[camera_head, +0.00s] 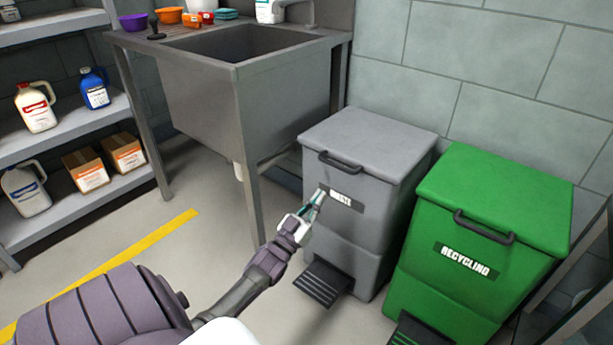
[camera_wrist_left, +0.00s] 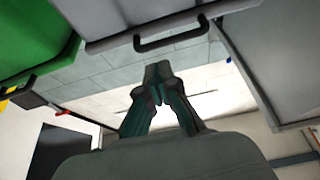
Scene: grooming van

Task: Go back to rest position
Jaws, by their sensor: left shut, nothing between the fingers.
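My left gripper (camera_head: 317,197) reaches in from the lower left of the head view and is in front of the grey waste bin (camera_head: 372,150), beside its label. Its fingers are shut and hold nothing. In the left wrist view the closed fingertips (camera_wrist_left: 158,72) point toward the bin's dark handle (camera_wrist_left: 172,38). I cannot tell whether they touch the bin. The waste bin's lid is down. My right gripper is in neither view.
A green recycling bin (camera_head: 484,235), lid down, stands right of the waste bin. Foot pedals (camera_head: 324,284) stick out low in front. A metal sink (camera_head: 245,75) stands behind left, and shelves (camera_head: 62,125) with bottles and boxes are at the left. Floor (camera_head: 185,260) is open at left.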

